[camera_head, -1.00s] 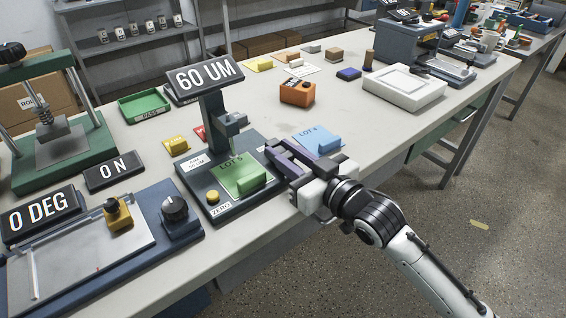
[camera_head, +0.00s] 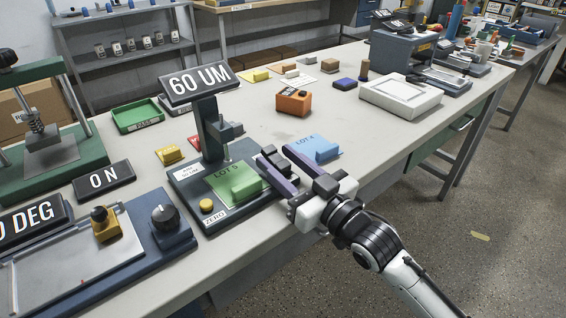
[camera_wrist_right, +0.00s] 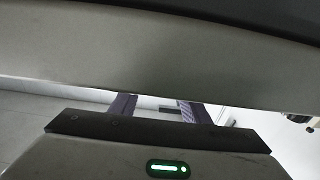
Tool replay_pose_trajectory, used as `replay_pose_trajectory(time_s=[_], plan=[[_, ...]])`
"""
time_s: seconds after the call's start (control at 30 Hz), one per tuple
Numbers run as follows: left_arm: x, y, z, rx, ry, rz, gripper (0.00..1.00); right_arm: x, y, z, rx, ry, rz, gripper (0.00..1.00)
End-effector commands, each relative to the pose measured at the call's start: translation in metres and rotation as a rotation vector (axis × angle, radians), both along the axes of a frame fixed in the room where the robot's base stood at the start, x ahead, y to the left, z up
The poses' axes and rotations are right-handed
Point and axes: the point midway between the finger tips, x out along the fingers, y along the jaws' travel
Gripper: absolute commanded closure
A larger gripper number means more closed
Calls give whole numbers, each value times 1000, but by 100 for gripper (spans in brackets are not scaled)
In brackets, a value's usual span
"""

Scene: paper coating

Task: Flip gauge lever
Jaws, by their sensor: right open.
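The thickness gauge (camera_head: 196,170) stands near the table's front edge, with a dark base, an upright column and a tilted "60 UM" display (camera_head: 200,82) on top. A dark block (camera_head: 224,131) sticks out from the column's right side; I cannot make out clearly whether it is the lever. A green "LOT 5" sheet (camera_head: 222,178) with a green block (camera_head: 246,188) lies on the base. My left gripper is out of view.
A blue "LOT 4" sheet with a block (camera_head: 322,149) lies just beyond the right fingers. Yellow (camera_head: 170,154) and red blocks stand behind the gauge. A blue coating plate (camera_head: 160,244) is to the left.

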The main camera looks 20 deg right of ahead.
Motion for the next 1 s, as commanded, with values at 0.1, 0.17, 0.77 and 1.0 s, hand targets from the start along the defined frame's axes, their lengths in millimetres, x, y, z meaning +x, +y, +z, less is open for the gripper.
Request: replay_pose_trajectory(time_s=[0.1, 0.17, 0.77, 1.0], plan=[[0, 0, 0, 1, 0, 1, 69, -5, -2, -1, -1, 2, 0, 58], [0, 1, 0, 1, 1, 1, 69, -11, -4, -2, -1, 3, 0, 58], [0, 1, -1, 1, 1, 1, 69, -94, -34, -8, 0, 1, 0, 58], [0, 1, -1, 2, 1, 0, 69, -97, -35, -7, 0, -1, 0, 58]])
